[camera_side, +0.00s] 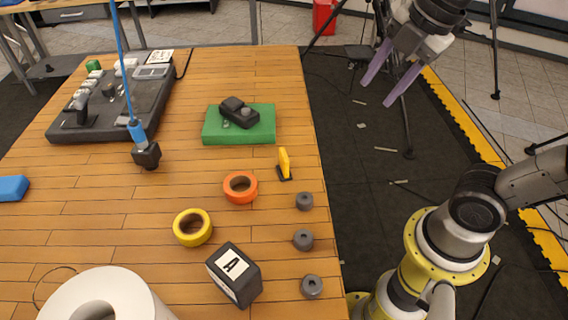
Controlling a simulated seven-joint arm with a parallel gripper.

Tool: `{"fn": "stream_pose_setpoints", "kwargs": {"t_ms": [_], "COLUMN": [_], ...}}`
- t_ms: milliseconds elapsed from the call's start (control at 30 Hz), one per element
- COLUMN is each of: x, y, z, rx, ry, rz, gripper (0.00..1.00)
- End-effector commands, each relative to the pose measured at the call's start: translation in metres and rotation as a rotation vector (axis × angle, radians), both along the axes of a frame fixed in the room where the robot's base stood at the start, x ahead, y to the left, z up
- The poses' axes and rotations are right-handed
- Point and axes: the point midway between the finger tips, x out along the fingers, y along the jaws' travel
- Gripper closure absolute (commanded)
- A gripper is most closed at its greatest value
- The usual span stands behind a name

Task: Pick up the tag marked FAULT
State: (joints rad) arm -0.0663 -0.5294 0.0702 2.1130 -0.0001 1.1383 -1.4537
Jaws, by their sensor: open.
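A small yellow tag (284,161) stands upright on a dark base near the right edge of the wooden table (120,200). Its face is seen almost edge-on, and I cannot read any marking on it. No word FAULT is legible anywhere in view. My gripper (376,95) is at the upper right, with two pale purple fingers spread apart and empty. It appears above the dark floor to the right of the table, up and right of the tag in the picture, and apart from it.
A green block (255,130) bearing a black device (238,112) is behind the tag. Orange (240,199) and yellow (207,230) rings, a black block marked A (233,285) and several grey rings (303,240) lie nearer. A blue cable (122,60) hangs at left.

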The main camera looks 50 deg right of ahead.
Motion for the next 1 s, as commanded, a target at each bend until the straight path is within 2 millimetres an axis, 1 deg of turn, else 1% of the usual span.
{"fn": "stream_pose_setpoints", "kwargs": {"t_ms": [33, 100, 167, 200, 300, 400, 500, 600, 767, 867, 1000], "x": [0.012, 0.029, 0.045, 0.057, 0.089, 0.113, 0.128, 0.133, 0.131, 0.131, 0.13], "y": [0.005, 0.012, 0.02, 0.027, 0.047, 0.067, 0.084, 0.093, 0.098, 0.098, 0.098], "z": [0.004, 0.008, 0.01, 0.009, 0.003, -0.009, -0.025, -0.038, -0.055, -0.071, -0.099], "rx": [-0.037, -0.09, -0.132, -0.156, -0.202, -0.215, -0.21, -0.205, -0.203, -0.203, -0.203], "ry": [0.024, 0.056, 0.087, 0.11, 0.168, 0.216, 0.257, 0.289, 0.31, 0.31, 0.31], "rz": [0.119, 0.3, 0.46, 0.57, 0.825, 0.967, 1.004, 1.028, 1.042, 1.04, 1.04], "gripper": [0.5, 0.5, 0.5, 0.5, 0.5, 0.5, 0.5, 0.5, 0.5, 0.5, 0.5]}}
